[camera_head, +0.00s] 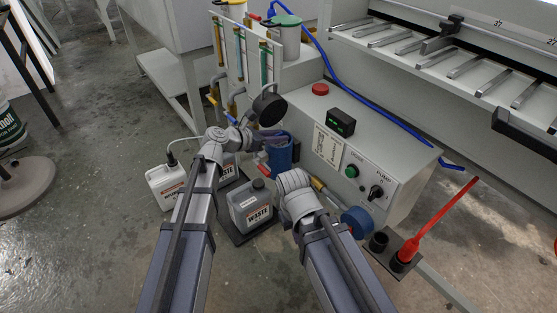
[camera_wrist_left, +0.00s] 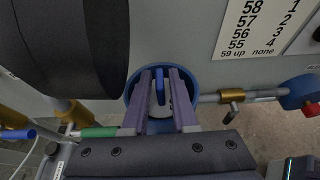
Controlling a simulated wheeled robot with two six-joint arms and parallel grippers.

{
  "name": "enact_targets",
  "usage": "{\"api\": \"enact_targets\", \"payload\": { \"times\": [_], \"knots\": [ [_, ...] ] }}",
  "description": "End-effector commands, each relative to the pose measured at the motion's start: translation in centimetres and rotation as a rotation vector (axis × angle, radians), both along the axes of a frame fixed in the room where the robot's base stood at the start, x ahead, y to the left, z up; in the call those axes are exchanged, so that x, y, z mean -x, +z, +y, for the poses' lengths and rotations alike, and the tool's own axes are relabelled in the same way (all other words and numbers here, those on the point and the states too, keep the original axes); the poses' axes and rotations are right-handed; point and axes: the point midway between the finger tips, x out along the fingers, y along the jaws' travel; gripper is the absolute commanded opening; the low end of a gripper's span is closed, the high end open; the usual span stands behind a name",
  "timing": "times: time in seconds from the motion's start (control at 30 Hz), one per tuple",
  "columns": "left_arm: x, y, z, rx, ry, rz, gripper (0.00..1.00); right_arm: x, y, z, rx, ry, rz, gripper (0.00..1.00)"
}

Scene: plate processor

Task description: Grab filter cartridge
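A blue round filter housing (camera_head: 284,158) stands low at the front of the grey machine. It also shows in the left wrist view (camera_wrist_left: 131,88). Inside its ring, a narrow blue upright piece (camera_wrist_left: 160,86) with a paler surface below looks like the top of the filter cartridge. My left gripper (camera_head: 284,138) is over the housing. In the left wrist view its two purple-grey fingers (camera_wrist_left: 160,72) are spread on either side of the blue piece, with gaps visible. The rest of the cartridge is hidden in the housing. My right arm's wrist shows, but its gripper is hidden.
A grey waste jug (camera_head: 250,206) and a white jug (camera_head: 164,186) stand on the floor nearby. A pipe with a brass valve (camera_wrist_left: 232,95) runs right of the housing. The control panel (camera_head: 367,181) is on the right, near a red-handled tool (camera_head: 436,222) in a holder.

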Motion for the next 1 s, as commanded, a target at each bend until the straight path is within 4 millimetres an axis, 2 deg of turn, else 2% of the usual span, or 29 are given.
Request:
{"api": "enact_targets", "payload": {
  "times": [0.23, 0.5, 1.0],
  "knots": [
    [-0.22, -0.09, -0.32, 0.0, 0.001, 0.0, 0.26, 0.0, -0.09, 0.01, 0.0, 0.001, 0.0, 0.0],
    [-0.21, -0.1, -0.29, 0.0, 0.001, 0.0, 0.0, 0.0, -0.09, 0.01, 0.0, 0.001, 0.0, 0.0],
    [-0.2, -0.1, -0.28, 0.0, 0.001, 0.0, 0.0, 0.0, -0.1, 0.01, 0.0, 0.001, 0.0, 0.0]
  ]
}}
